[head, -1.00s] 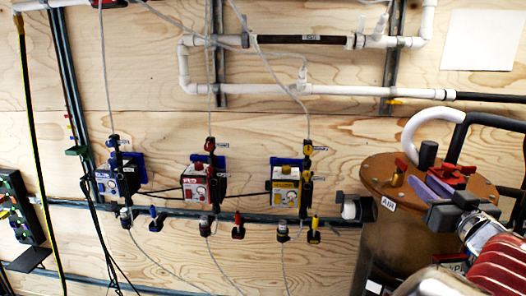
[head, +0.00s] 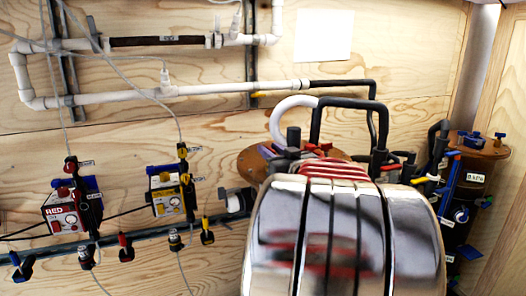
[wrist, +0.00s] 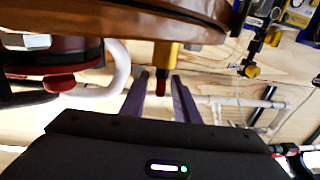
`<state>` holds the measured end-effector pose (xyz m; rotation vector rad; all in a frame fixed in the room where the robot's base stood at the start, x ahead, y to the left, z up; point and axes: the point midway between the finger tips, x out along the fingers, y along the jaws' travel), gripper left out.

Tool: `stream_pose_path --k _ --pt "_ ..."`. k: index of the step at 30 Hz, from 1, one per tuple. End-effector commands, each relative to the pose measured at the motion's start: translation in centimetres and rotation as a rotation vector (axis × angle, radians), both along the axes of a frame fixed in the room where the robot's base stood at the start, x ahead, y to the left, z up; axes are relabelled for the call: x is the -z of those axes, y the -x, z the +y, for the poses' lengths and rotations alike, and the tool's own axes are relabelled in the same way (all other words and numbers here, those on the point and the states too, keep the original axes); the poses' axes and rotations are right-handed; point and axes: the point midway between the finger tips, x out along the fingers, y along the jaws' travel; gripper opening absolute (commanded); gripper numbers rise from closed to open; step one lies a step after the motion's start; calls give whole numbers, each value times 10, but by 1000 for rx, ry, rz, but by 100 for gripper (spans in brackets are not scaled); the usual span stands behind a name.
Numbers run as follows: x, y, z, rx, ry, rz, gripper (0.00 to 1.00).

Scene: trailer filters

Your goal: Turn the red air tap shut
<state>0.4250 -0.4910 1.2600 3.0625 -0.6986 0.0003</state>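In the wrist view a red-tipped tap (wrist: 160,87) on a brass-coloured stem hangs in the picture under a brown disc (wrist: 150,12). My gripper (wrist: 160,76) is open, with one purple finger on each side of the red tip. A gap shows on both sides, so I see no grip on it. In the head view the brown tank lid (head: 254,163) shows only in part. My shiny arm hides my gripper and the lid's tap there.
A red unit (head: 62,215) and a yellow unit (head: 165,196) hang on the plywood wall at left, with a small red-handled valve (head: 125,249) below. White pipes (head: 200,89) run above. Another lidded tank (head: 480,148) with dark hoses stands at right.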

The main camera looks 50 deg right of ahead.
Motion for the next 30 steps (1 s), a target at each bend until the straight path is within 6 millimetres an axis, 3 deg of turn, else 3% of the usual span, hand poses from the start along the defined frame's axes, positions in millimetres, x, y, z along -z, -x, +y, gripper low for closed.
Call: stream_pose_path --k 8,20,30 --pt "0 -1 0 0 0 0 27" --pt "0 0 0 2 0 0 0" --pt "0 0 0 3 0 0 0"
